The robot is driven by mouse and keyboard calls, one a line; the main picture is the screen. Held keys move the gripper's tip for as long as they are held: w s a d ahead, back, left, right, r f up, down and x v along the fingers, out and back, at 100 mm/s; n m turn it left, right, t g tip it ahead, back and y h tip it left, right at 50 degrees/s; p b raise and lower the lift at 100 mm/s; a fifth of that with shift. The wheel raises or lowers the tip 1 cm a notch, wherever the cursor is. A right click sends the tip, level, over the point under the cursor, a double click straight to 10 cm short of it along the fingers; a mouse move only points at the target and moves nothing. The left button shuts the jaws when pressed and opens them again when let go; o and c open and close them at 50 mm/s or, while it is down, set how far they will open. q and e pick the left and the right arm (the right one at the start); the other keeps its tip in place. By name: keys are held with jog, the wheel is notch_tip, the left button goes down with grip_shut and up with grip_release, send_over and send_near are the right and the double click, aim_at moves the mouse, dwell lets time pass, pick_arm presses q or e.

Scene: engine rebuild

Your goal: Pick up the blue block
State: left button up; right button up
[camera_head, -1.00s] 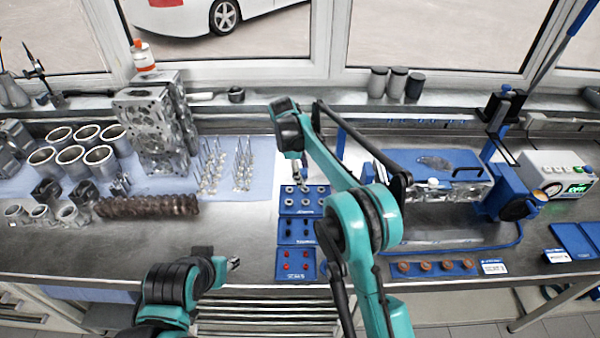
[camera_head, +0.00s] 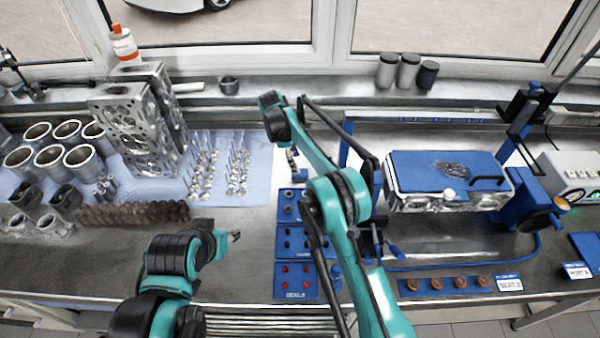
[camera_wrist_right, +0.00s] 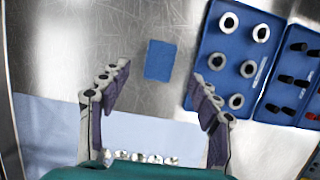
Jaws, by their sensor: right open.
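The blue block (camera_wrist_right: 160,60) lies flat on the bare metal bench in the right wrist view, beside a blue tray of metal rings (camera_wrist_right: 213,62). My right gripper (camera_wrist_right: 157,97) is open and empty, its fingers spread apart. The block lies beyond the fingertips in the picture, roughly in line with the gap and apart from both fingers. In the head view my right gripper (camera_head: 293,165) hangs over the bench behind that tray, and a small blue patch beside it seems to be the block. My left gripper (camera_head: 235,236) is near the bench's front; its jaw state is too small to tell.
Trays with black parts (camera_head: 291,255) and red seals (camera_head: 282,293) continue toward the front. A light blue mat (camera_wrist_right: 45,125) with several valves (camera_head: 236,165) lies left of the right gripper. A blue engine fixture (camera_head: 415,165) stands to the right.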

jog(key=b+x, duration=0.1)
jog(key=x, duration=0.4)
jog(key=shift+f, duration=0.3)
jog(key=c, duration=1)
